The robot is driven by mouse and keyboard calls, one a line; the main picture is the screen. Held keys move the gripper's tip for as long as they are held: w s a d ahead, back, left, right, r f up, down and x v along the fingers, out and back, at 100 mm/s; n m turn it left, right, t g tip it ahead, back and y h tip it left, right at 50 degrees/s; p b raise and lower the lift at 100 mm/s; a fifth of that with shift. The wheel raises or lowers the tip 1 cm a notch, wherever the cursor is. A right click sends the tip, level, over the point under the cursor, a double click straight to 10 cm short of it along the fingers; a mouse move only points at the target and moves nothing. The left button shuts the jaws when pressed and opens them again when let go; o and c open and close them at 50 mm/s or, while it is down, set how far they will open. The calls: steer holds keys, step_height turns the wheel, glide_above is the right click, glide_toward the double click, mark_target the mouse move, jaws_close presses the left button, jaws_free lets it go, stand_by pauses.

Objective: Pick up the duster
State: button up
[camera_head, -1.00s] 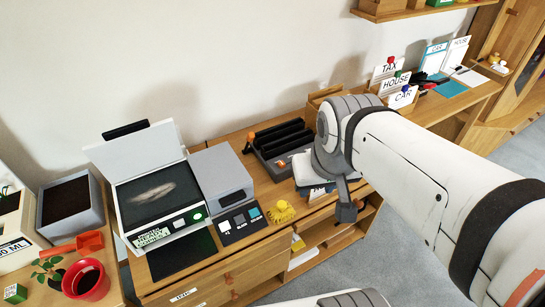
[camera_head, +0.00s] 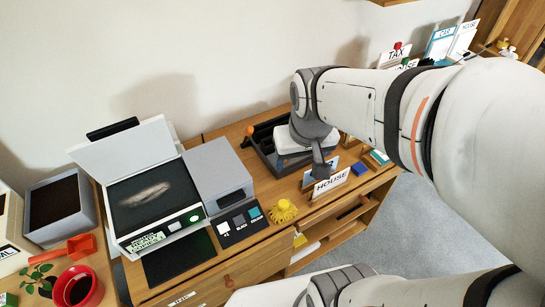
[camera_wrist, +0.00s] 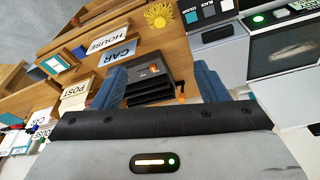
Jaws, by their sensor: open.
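A yellow, ruffled thing (camera_head: 283,211) that may be the duster sits on the desk at the front, right of the scanner's buttons. It also shows at the top of the wrist view (camera_wrist: 158,15). My gripper (camera_head: 318,168) is above the desk, to the right of and behind the yellow thing, and apart from it. In the wrist view its two blue-grey fingers (camera_wrist: 158,84) are spread, with nothing between them but the dark tray below. No other clear duster shows.
A dark compartment tray (camera_head: 262,141) lies below and beside my gripper. A HOUSE card (camera_head: 331,183) stands near my fingers. A scanner with a raised lid (camera_head: 128,152) and a grey box (camera_head: 217,172) stand left. A red pot (camera_head: 78,288) is at lower left.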

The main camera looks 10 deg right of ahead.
steer(key=shift+o, duration=1.3)
steer(key=w+f+b, duration=0.1)
steer(key=w+f, duration=0.3)
steer(key=f, duration=0.3)
steer(key=w+f+g+b, duration=0.1)
steer(key=w+f, duration=0.2)
steer(key=f, duration=0.4)
steer(key=shift+w+g+b, duration=0.3)
steer(key=shift+w, duration=0.05)
steer(key=g+b, duration=0.1)
steer(key=b, duration=0.1)
glide_above(284, 203)
steer(key=w, duration=0.1)
step_height(284, 203, down, 15)
steer(key=shift+d+r, duration=0.1)
steer(key=shift+r, duration=0.05)
steer(key=shift+s+f, duration=0.1)
steer(key=shift+f, duration=1.35)
steer(key=f, duration=0.2)
steer(key=f+p, duration=0.1)
steer(key=f, duration=0.1)
steer(key=shift+s+a, duration=0.2)
steer(key=shift+s, duration=0.2)
steer(key=shift+f, duration=0.5)
steer(key=c, duration=0.8)
steer(key=shift+o, duration=0.2)
steer(key=shift+r, duration=0.1)
